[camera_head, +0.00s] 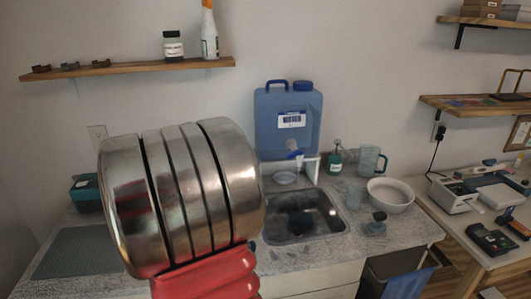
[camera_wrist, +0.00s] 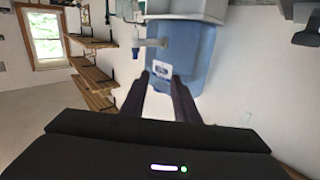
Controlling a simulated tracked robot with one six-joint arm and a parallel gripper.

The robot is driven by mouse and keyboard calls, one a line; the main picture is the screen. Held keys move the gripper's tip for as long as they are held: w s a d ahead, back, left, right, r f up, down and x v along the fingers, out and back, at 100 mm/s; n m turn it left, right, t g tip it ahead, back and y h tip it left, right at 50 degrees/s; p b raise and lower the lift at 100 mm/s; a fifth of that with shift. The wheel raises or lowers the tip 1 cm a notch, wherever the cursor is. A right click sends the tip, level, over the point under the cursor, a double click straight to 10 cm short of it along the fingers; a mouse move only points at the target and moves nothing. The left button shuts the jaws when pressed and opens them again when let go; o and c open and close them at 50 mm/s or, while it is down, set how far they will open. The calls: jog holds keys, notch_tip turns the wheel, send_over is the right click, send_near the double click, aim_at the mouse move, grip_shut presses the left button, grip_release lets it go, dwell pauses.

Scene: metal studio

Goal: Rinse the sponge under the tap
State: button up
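A blue water container (camera_head: 288,122) with a white label stands behind the sink in the head view. Its tap (camera_head: 293,154) is low on its front, above the sink side. In the head view my arm hides the gripper. I cannot make out a sponge for certain; a small blue-grey item (camera_head: 376,224) lies right of the sink.
The metal sink (camera_head: 300,217) is set in the grey counter (camera_head: 335,247). A white bowl (camera_head: 390,195), a clear jug (camera_head: 369,160) and a green bottle (camera_head: 335,157) stand to its right. A wall shelf (camera_head: 130,68) is at upper left.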

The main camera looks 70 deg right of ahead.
aim_at(291, 153)
jog(key=s+g, duration=0.2)
jog(key=s+m, duration=0.1)
jog(key=s, duration=0.1)
jog(key=shift+s+d+f+g+y, duration=0.1)
jog(key=shift+f+g+y, duration=0.25)
jog(key=shift+g+y, duration=0.05)
jog(key=x, duration=1.4)
grip_shut()
